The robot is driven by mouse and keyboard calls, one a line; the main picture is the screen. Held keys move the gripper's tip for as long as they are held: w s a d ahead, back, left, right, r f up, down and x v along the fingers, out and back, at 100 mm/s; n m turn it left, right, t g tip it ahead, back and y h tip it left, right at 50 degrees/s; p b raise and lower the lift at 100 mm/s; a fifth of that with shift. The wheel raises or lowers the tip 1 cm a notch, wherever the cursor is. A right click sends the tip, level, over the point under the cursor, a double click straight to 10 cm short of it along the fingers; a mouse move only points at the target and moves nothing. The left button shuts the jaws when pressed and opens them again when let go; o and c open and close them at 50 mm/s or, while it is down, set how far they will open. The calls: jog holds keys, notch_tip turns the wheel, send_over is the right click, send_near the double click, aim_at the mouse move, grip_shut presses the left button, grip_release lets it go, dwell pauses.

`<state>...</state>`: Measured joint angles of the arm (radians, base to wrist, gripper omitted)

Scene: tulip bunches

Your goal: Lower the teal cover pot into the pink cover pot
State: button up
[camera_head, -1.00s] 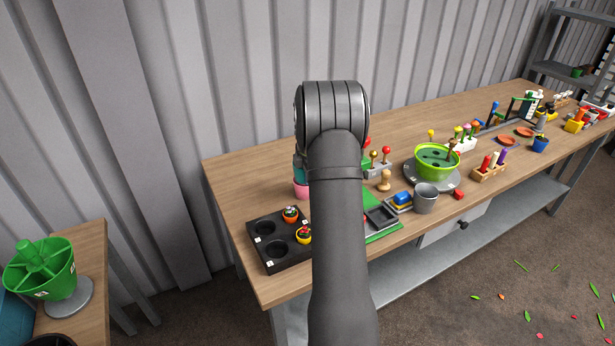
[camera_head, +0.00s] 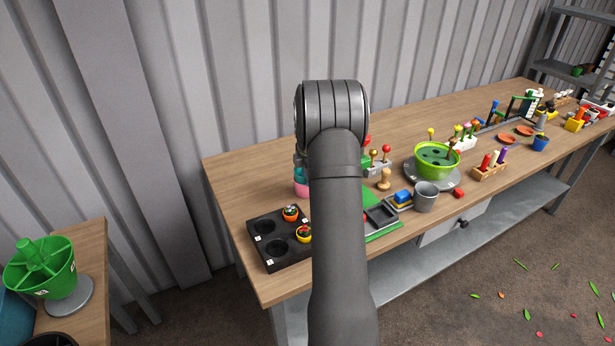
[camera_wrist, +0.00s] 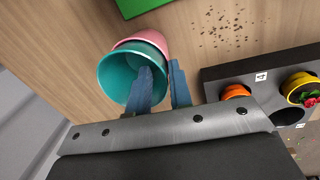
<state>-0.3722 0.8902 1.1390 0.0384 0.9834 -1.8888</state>
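The teal cover pot (camera_wrist: 116,76) shows in the wrist view with its round opening facing the camera. The pink cover pot (camera_wrist: 150,38) is right behind it, mostly hidden by it; the teal pot seems to sit partly inside, but the depth is unclear. My gripper (camera_wrist: 162,72) has its blue fingers at the teal pot's right rim, one inside the opening and one outside, with the wall between them. In the head view, the teal pot (camera_head: 301,175) shows above the pink pot (camera_head: 302,190), both partly hidden by my arm.
A black tray (camera_head: 252,238) with small flower pots stands in front of the pots. The tabletop left of the pots is bare.

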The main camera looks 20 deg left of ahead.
jog(key=shift+o, duration=0.6)
notch_tip(320, 180, up, 17)
jog(key=s+d, duration=0.1)
jog(key=s, duration=0.1)
jog(key=shift+d+r, duration=0.15)
dwell(0.3)
jog(key=f, duration=0.6)
jog(key=w+a+f, duration=0.1)
jog(key=f, duration=0.4)
jog(key=w+f, duration=0.1)
jog(key=f, duration=0.5)
jog(key=shift+a+f, duration=0.15)
jog(key=shift+f, duration=0.2)
jog(key=shift+r, duration=0.15)
